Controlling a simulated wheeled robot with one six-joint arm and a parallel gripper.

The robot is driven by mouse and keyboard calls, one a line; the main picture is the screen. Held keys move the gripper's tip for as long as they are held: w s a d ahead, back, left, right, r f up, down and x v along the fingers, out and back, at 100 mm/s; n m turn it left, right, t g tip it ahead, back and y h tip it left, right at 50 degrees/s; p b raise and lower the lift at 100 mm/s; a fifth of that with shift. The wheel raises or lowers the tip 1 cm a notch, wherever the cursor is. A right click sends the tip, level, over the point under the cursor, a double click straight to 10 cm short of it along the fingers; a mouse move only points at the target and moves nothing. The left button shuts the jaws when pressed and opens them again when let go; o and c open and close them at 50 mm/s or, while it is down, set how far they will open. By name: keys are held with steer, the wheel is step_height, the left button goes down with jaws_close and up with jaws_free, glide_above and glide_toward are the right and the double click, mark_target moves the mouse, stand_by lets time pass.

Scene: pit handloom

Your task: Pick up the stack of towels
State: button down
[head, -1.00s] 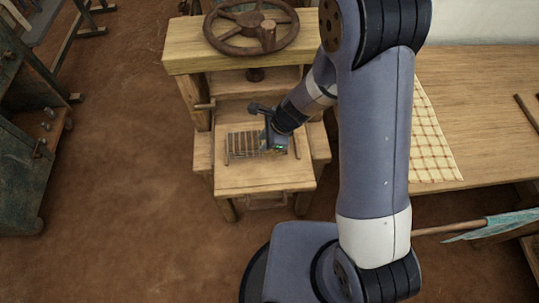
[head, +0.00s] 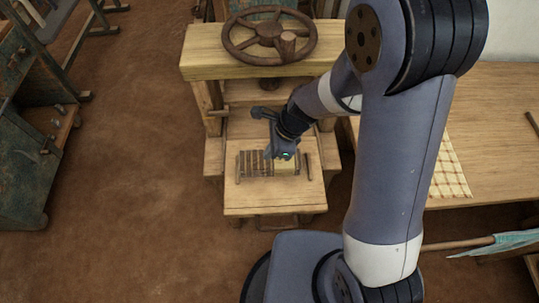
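My gripper (head: 283,150) is over the right part of a small wooden stand's top (head: 275,200), pointing down. Its fingers are small and partly hidden by my wrist, so I cannot tell whether they are open or shut. A small pale-yellow patch (head: 287,166) shows just below the gripper, beside a row of dark slats (head: 254,164). I cannot tell whether this patch is the towel stack, or whether the gripper touches it. A yellow checked cloth (head: 450,178) lies flat on the table at the right, partly hidden by my arm; no stack is clear there.
A wooden beam (head: 215,65) with a spoked wheel (head: 270,37) stands behind the stand. A long wooden table (head: 500,110) fills the right. A dark green machine (head: 25,150) is at the left. The brown floor (head: 130,180) between is open.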

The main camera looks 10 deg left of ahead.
steer(key=c, duration=2.1)
jaws_free()
steer(key=shift+w+d+r, duration=0.2)
steer(key=shift+w, duration=0.05)
steer(key=shift+c, duration=0.2)
steer(key=o, duration=1.7)
